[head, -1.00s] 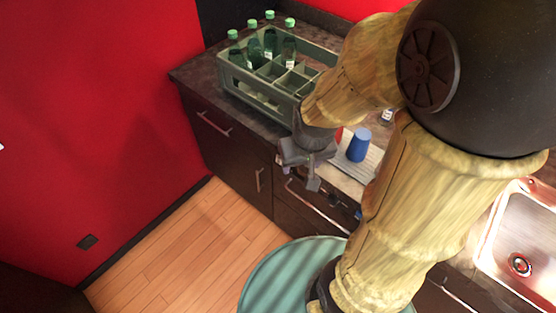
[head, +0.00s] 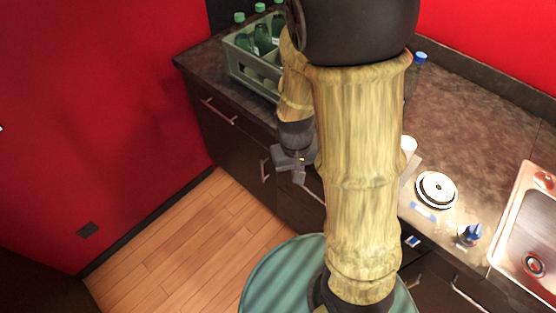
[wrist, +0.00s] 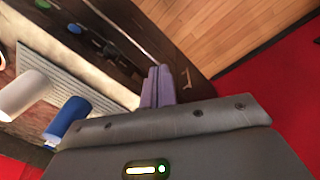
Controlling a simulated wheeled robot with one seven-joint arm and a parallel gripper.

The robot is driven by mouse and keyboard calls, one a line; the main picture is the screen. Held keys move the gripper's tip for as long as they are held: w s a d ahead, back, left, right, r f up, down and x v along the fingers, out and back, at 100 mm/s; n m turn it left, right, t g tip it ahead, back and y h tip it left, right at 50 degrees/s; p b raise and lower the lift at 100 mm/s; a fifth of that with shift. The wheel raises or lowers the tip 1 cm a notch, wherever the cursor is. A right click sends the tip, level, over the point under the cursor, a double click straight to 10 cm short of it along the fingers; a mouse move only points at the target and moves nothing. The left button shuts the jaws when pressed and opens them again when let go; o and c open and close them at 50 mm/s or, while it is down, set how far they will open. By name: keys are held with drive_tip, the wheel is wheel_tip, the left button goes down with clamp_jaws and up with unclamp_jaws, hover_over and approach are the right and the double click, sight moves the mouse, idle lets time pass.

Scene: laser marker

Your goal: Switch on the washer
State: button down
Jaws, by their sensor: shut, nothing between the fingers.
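A dark appliance front with a row of knobs and buttons, apparently the washer (wrist: 93,40), shows at the upper left of the wrist view. One button (wrist: 75,28) is bluish, and a long metal handle runs beside the row. In the head view my arm hides most of this front; a small blue-lit patch (head: 412,241) shows to the arm's right. My gripper (head: 291,172) is shut and empty, in front of the cabinet fronts below the counter edge. In the wrist view its closed fingers (wrist: 158,88) point toward the dark front, to the side of the knobs. I cannot tell whether they touch it.
On the counter (head: 470,110) stand a green bottle crate (head: 240,65), a white cup (wrist: 22,95), a blue cup (wrist: 66,118), a round white ringed object (head: 436,190) and a blue-topped bottle (head: 470,235). A sink (head: 530,225) is at right. The wooden floor (head: 190,245) is clear.

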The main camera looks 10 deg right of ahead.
drive_tip(key=w+f+n+h+b, duration=0.15)
drive_tip(key=f+h+b, duration=0.3)
drive_tip(key=f, duration=0.45)
drive_tip(key=w+f+n+h+b, duration=0.1)
drive_tip(key=w+f+h+b, duration=0.3)
drive_tip(key=f, duration=0.6)
drive_tip(key=w+a+r+n+t+h+b, duration=0.1)
drive_tip(key=w+a+n+t+h+b, duration=0.2)
drive_tip(key=w+a+t+b, duration=0.3)
drive_tip(key=a+n+t+b, duration=0.1)
drive_tip(key=a+t, duration=0.2)
drive_tip(key=a, duration=0.3)
drive_tip(key=shift+a+h+b, duration=0.15)
drive_tip(key=shift+h+b, duration=0.15)
drive_tip(key=shift+h, duration=0.05)
drive_tip(key=x, duration=1.4)
